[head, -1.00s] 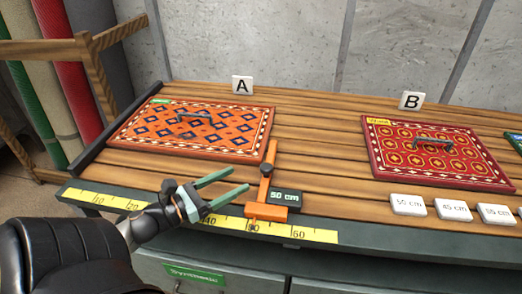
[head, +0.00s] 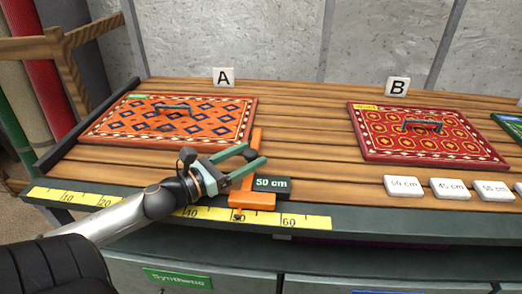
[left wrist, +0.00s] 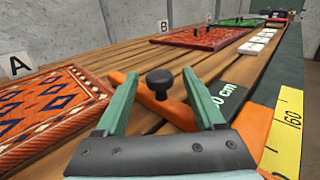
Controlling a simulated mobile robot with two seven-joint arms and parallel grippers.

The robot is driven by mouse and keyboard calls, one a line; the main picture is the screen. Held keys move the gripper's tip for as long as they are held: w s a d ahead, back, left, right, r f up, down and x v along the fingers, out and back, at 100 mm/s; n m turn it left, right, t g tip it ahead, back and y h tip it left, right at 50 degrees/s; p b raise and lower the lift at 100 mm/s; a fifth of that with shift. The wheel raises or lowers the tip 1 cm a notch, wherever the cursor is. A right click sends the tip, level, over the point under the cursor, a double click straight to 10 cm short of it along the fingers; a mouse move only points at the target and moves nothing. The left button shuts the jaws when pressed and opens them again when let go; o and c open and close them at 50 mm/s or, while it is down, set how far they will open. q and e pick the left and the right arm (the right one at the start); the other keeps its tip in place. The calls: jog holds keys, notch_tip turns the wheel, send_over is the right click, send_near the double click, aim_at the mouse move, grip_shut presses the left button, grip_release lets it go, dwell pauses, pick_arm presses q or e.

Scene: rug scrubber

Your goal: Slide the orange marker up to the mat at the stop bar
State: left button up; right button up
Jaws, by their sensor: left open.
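The orange marker (head: 250,201) sits on the yellow ruler (head: 300,220) at the table's front edge, its dark tag reading 50 cm. Its arm reaches back near the right edge of mat A (head: 150,140), orange with blue diamonds; I cannot tell whether they touch. Mat A lies beside the dark stop bar (head: 85,125) at the table's left end. My left gripper (head: 253,156) is open over the marker. In the left wrist view, the marker's black knob (left wrist: 160,80) shows between the open fingers, apart from both. My right gripper is out of view.
Red mat B (head: 430,150) lies to the right, with several white length tiles (head: 403,187) in front of it. Label cards A (head: 223,77) and B (head: 397,87) stand behind the mats. Bare slats lie between the mats.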

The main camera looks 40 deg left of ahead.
aim_at(254, 150)
pick_arm(q)
jog(key=shift+x, duration=2.15)
jog(key=c, duration=1.1)
jog(key=shift+s+a+r, duration=0.1)
jog(key=shift+s+a, duration=0.1)
jog(key=shift+a, duration=0.2)
jog(key=shift+s+a+p, duration=0.1)
jog(key=shift+a+p, duration=0.05)
jog(key=shift+p, duration=0.2)
jog(key=o, duration=1.1)
jog(key=shift+s, duration=0.15)
